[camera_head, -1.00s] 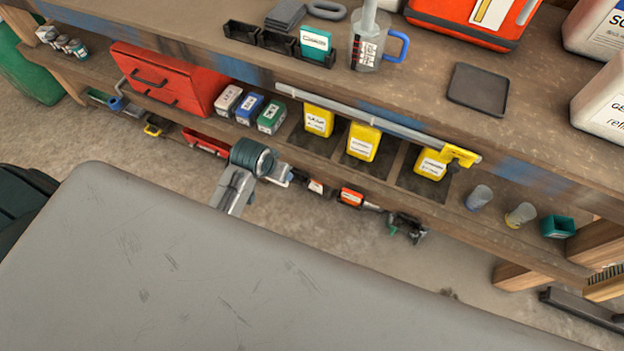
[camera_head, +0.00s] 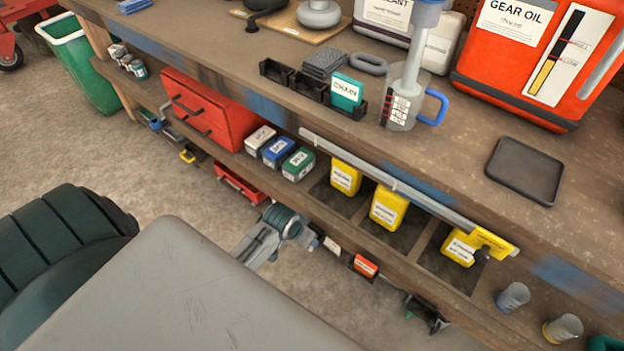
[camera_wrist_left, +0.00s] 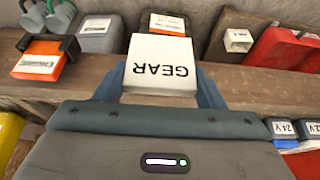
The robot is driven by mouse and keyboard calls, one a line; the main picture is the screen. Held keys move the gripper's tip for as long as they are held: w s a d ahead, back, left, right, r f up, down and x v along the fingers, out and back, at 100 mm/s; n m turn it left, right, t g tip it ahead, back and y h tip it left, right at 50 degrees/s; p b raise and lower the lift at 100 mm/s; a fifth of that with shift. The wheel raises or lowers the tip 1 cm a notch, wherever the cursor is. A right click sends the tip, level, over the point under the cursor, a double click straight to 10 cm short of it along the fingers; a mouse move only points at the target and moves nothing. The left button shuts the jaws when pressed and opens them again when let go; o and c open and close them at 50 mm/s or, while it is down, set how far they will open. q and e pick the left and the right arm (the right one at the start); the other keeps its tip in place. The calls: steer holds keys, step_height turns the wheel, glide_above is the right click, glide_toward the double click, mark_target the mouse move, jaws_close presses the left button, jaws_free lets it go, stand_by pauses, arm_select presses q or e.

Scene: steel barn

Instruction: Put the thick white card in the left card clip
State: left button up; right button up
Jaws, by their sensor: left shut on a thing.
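The thick white card, marked GEAR (camera_wrist_left: 162,66), sits between the blue fingers of my left gripper (camera_wrist_left: 160,92) in the left wrist view; its lettering appears upside down. In the head view my left gripper (camera_head: 302,232) is low, in front of the lower shelf's edge, and the card cannot be made out there. Black card clips stand in a row on the upper counter. The left card clip (camera_head: 276,74) is empty, the middle card clip (camera_head: 311,87) looks empty, and the right one holds a teal CHAIN card (camera_head: 346,91). My right gripper is out of view.
A grey bar (camera_head: 390,180) runs along the counter's front, above yellow bottles (camera_head: 389,207) on the lower shelf. A red drawer box (camera_head: 208,110) is to their left. Behind the clips are a dark stack (camera_head: 325,63) and grey ring (camera_head: 369,63); a jug (camera_head: 405,105) stands right.

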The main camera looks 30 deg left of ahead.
arm_select(q)
glide_toward(314, 228)
steer(key=w+f, duration=0.2)
steer(key=shift+w+d+f+b, duration=0.15)
steer(key=shift+f+b, duration=0.1)
steer(key=shift+f, duration=0.6)
steer(key=shift+w+a+f+b, duration=0.1)
steer(key=shift+f+b, duration=0.15)
steer(key=shift+f, duration=0.6)
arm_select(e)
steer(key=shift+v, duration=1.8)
arm_select(q)
steer(key=shift+f, duration=0.1)
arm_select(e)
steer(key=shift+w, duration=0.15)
arm_select(q)
steer(key=o, duration=1)
